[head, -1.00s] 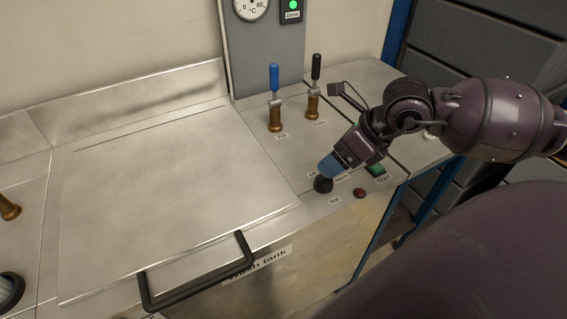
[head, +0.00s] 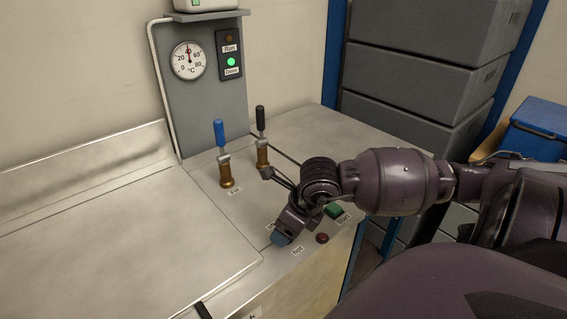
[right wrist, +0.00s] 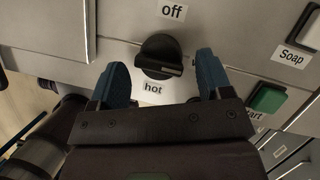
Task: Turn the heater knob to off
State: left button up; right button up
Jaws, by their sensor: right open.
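The black heater knob (right wrist: 160,55) sits on the metal panel in the right wrist view, with a bar grip lying roughly crosswise. An "off" label (right wrist: 173,11) is above it and a "hot" label (right wrist: 153,87) below it. My right gripper (right wrist: 161,65) is open, its blue fingers on either side of the knob with visible gaps. In the head view my right gripper (head: 280,238) hides the knob, beside the "hot" label (head: 297,251). My left gripper is not in view.
A red button (head: 322,238) and the green Start button (head: 334,210) are close to my right gripper. Blue-handled (head: 219,132) and black-handled (head: 261,122) valves stand behind it. The gauge (head: 188,60) and lit green Done lamp (head: 231,62) are on the upright panel.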

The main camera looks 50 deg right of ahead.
jog(key=shift+x, duration=0.8)
jog(key=c, duration=0.9)
